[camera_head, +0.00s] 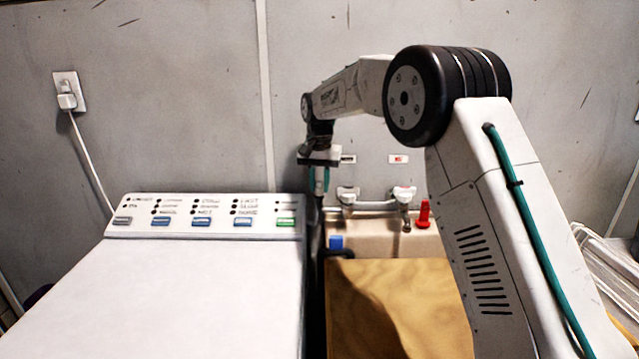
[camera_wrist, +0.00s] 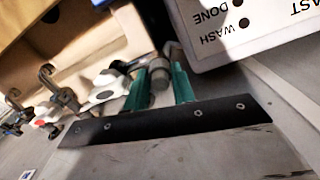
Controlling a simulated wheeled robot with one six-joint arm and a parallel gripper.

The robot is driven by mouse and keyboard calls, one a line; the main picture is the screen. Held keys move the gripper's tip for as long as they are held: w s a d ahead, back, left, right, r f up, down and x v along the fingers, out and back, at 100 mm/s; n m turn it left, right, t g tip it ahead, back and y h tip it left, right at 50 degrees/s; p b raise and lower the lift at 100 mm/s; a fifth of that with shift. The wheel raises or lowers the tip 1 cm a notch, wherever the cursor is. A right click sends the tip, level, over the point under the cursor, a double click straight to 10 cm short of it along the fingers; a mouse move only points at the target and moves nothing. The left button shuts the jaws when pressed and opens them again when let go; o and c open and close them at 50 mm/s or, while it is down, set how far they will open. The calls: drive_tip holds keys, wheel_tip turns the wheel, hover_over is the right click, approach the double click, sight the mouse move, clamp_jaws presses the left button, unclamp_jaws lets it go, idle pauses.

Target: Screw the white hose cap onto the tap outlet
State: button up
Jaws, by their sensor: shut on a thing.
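My gripper (camera_head: 321,182) points down near the wall, just right of the washing machine's control panel and left of the taps. In the wrist view its teal fingers (camera_wrist: 158,86) are shut on a pale grey-white cylinder (camera_wrist: 158,78), which looks like the hose cap. The fingers hide part of it. In the head view the left tap (camera_head: 347,195) is close to the right of my gripper, and the right tap (camera_head: 404,195) is farther right. The cap is apart from both taps. The taps also show at the left of the wrist view (camera_wrist: 60,90).
The white washing machine (camera_head: 200,290) fills the left. A brown wooden or cardboard surface (camera_head: 400,300) lies in front of the taps. A red object (camera_head: 423,213) stands beside the right tap, and a blue one (camera_head: 336,242) is below the left tap. A plug (camera_head: 67,97) is on the wall.

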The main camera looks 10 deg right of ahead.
drive_tip(key=m, duration=0.5)
drive_tip(key=shift+m, duration=0.4)
drive_tip(key=o, duration=1.1)
drive_tip(key=shift+c, duration=0.2)
wheel_tip(320, 180, up, 8)
drive_tip(key=shift+d+f, duration=0.1)
drive_tip(key=shift+f, duration=0.15)
drive_tip(key=shift+f, duration=1.55)
